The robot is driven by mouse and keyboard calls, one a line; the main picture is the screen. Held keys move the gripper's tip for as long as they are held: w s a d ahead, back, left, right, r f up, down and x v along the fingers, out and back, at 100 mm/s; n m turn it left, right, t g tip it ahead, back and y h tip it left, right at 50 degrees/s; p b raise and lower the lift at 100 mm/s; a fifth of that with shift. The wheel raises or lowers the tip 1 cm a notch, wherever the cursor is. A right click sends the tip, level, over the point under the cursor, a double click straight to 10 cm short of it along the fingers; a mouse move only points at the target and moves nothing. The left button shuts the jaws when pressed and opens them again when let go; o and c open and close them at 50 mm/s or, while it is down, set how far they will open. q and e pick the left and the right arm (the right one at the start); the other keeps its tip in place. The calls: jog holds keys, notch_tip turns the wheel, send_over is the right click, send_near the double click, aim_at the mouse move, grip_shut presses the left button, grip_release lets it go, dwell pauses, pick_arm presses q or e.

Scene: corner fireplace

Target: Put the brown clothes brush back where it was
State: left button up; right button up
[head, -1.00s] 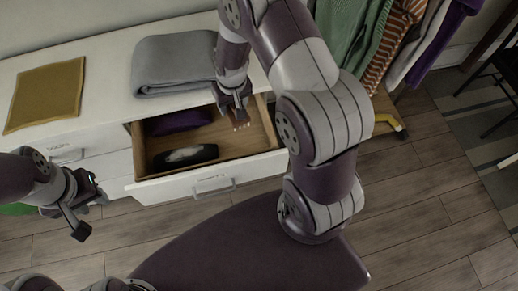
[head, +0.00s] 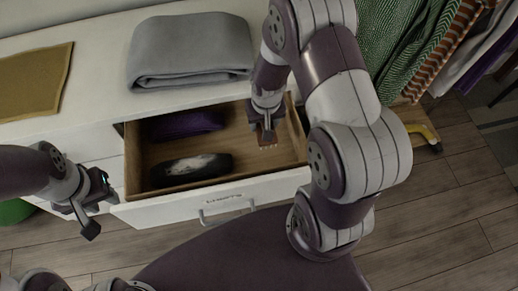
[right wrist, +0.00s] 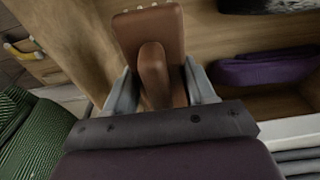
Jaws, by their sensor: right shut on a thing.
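The brown clothes brush (right wrist: 150,62) is between the two fingers of my right gripper (right wrist: 160,92) in the right wrist view, its handle toward the gripper. In the head view the right gripper (head: 265,128) points down over the right part of the open drawer (head: 280,158), with the brush (head: 268,145) at its tips. I cannot tell whether the brush touches the drawer floor. My left gripper (head: 98,211) is empty, fingers apart, left of the drawer front.
A purple folded cloth (head: 186,124) and a black item with a pale patch (head: 190,171) lie in the drawer's left part. A grey folded cloth (head: 190,50) and a mustard cloth (head: 35,78) lie on top. Clothes (head: 408,45) hang at right.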

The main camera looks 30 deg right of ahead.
notch_tip(320, 180, down, 11)
jog(key=b, duration=0.3)
jog(key=shift+r, duration=0.3)
jog(key=shift+f, duration=0.2)
jog(key=o, duration=0.9)
jog(key=shift+o, duration=0.2)
jog(key=shift+r, duration=0.1)
